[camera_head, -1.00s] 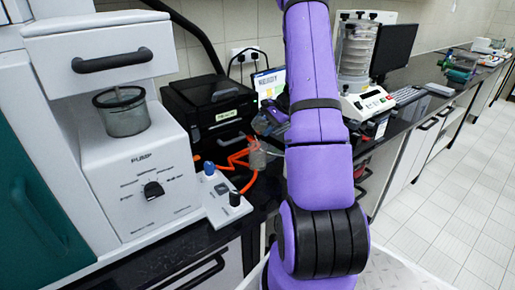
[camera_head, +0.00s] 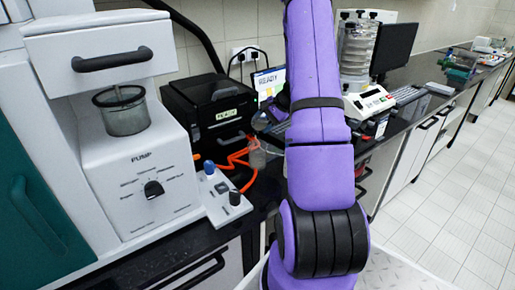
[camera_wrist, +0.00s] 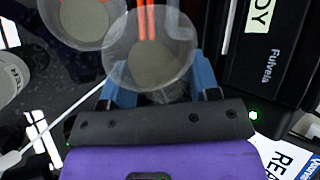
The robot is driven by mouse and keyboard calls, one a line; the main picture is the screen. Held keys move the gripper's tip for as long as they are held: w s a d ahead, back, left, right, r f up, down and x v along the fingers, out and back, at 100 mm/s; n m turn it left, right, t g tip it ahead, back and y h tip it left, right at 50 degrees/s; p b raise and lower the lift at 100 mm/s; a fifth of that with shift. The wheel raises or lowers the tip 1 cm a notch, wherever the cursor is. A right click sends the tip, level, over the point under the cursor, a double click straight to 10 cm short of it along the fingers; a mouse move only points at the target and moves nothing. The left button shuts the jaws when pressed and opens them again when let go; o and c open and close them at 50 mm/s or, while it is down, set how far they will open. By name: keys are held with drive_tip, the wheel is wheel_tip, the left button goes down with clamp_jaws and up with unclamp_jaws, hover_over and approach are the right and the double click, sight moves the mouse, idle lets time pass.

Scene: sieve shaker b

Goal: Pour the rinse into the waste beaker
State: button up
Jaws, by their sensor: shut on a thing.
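In the wrist view my gripper (camera_wrist: 158,84) is shut on a clear beaker (camera_wrist: 150,62), with one blue finger on each side. The held beaker has a greyish round bottom, and orange tubing shows behind its clear wall. A second clear vessel (camera_wrist: 84,18) with a grey-brown bottom stands at the upper left, close beside the held one. I cannot tell from looks which is the waste beaker, or how much liquid either holds. In the head view a small clear vessel (camera_head: 257,156) shows by the orange tubing; my arm hides most of the gripper.
A white pump unit (camera_head: 150,180) stands at the left, with a small control box (camera_head: 222,197) beside it. A black printer-like box (camera_head: 212,110) is behind, and it flanks my gripper in the wrist view (camera_wrist: 268,60). A sieve shaker (camera_head: 357,65) stands beyond my arm.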

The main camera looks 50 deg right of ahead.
drive_tip(key=shift+f+n+t+h+p, duration=0.45)
drive_tip(key=shift+f+h, duration=0.25)
drive_tip(key=shift+f, duration=0.4)
drive_tip(key=shift+s+a+r+n+t+h+p, duration=0.15)
drive_tip(key=shift+r+n+t+h+p, duration=0.1)
drive_tip(key=shift+r+t+h+p, duration=0.25)
idle(0.7)
drive_tip(key=shift+s+a+r+n+t+h, duration=0.15)
drive_tip(key=shift+a+r+h, duration=0.15)
drive_tip(key=shift+r, duration=0.25)
drive_tip(key=shift+s+a+r+n+t+h, duration=0.15)
drive_tip(key=shift+a+r+h, duration=0.15)
drive_tip(key=shift+r, duration=0.2)
idle(0.3)
drive_tip(key=shift+a+r+t+h+p, duration=0.1)
drive_tip(key=shift+r+t+h+p, duration=0.2)
drive_tip(key=shift+h, duration=0.1)
idle(0.5)
drive_tip(key=shift+s+a+r+n, duration=0.1)
drive_tip(key=shift+n, duration=0.3)
drive_tip(key=shift+s+a+f+n+t+h+p, duration=0.15)
drive_tip(key=shift+a+f+n+t+h+p, duration=0.15)
drive_tip(key=shift+f+t+h, duration=0.35)
idle(0.9)
drive_tip(key=shift+d+r+g+y, duration=0.35)
drive_tip(key=shift+r+g, duration=0.15)
drive_tip(key=shift+r, duration=0.15)
drive_tip(key=shift+w+f+m+g+y, duration=0.2)
drive_tip(key=shift+m+g+y, duration=0.1)
drive_tip(key=shift+m+y, duration=0.15)
